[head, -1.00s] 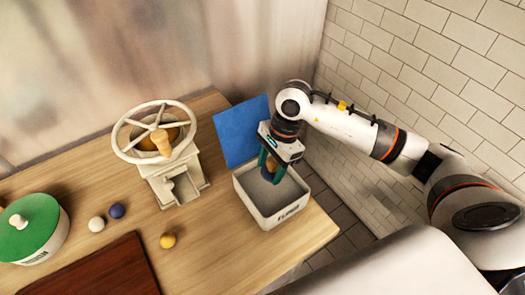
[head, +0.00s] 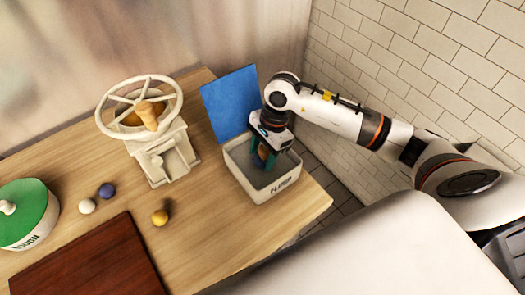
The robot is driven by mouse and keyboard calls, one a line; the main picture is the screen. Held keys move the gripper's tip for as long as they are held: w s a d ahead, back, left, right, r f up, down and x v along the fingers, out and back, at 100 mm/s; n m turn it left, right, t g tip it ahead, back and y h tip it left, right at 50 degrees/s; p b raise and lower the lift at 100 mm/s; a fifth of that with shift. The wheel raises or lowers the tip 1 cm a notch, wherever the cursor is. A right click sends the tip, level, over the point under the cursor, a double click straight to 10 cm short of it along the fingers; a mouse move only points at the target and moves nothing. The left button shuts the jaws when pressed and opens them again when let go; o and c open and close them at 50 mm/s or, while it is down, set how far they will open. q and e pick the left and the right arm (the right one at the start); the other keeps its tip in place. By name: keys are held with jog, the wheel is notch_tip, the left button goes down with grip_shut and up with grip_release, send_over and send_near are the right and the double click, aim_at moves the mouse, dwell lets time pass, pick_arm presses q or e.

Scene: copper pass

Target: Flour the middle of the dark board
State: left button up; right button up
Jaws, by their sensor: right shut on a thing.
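The dark board (head: 92,262) is a reddish-brown slab at the lower left, partly cut off by the picture's edge; the part in view looks bare. A pale, square flour bin (head: 277,192) with lettering on its front stands at the table's right end, its blue lid (head: 229,104) raised behind it. What is below that handle is hidden in the bin. My left gripper is out of view.
A cream hand-wheel machine (head: 168,160) stands left of the bin. A green-lidded pot (head: 30,226) is at the far left. White (head: 87,206), purple (head: 106,190) and yellow (head: 160,217) balls lie near the board. A tiled wall (head: 400,70) rises at right.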

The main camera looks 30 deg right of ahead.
aim_at(262, 150)
dwell(0.3)
jog(key=shift+f+b, duration=0.5)
jog(key=shift+b, duration=0.05)
dwell(0.5)
jog(key=shift+s+f+b, duration=0.1)
jog(key=shift+b, duration=0.3)
dwell(1.7)
jog(key=shift+r+p, duration=1.55)
jog(key=shift+r, duration=2.05)
